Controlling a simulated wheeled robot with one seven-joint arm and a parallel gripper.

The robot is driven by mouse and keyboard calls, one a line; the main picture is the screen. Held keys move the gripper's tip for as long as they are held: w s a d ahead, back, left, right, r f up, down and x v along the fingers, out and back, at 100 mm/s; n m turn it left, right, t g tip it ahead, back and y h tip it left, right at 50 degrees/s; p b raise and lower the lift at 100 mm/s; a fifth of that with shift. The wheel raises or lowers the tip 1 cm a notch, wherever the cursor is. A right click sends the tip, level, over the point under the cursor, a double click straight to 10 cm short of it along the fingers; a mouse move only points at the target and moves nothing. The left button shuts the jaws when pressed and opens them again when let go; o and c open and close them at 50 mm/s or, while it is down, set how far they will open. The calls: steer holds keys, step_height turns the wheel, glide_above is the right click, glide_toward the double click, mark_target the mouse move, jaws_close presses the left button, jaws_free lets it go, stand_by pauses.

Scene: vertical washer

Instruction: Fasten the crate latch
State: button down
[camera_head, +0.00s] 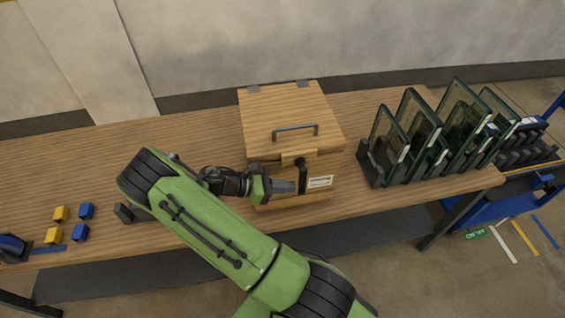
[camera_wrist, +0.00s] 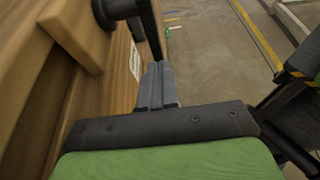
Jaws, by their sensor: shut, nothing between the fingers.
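The wooden crate (camera_head: 290,115) stands on the table with its lid down and a dark handle (camera_head: 295,131) on top. My gripper (camera_head: 291,187) is shut and empty, at the crate's front just left of the lever. In the wrist view the fingertips (camera_wrist: 157,72) lie close to the lever's lower end; I cannot tell whether they touch.
Glass panes in a dark rack (camera_head: 372,165) stand to the right of the crate. Several yellow and blue blocks (camera_head: 61,213) lie at the table's left. A blue cart (camera_head: 510,190) stands beyond the right end. The wooden table (camera_head: 200,140) is clear behind my arm.

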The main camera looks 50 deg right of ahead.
steer(key=shift+s+d+f, duration=0.2)
steer(key=shift+d+f, duration=0.05)
stand_by(0.5)
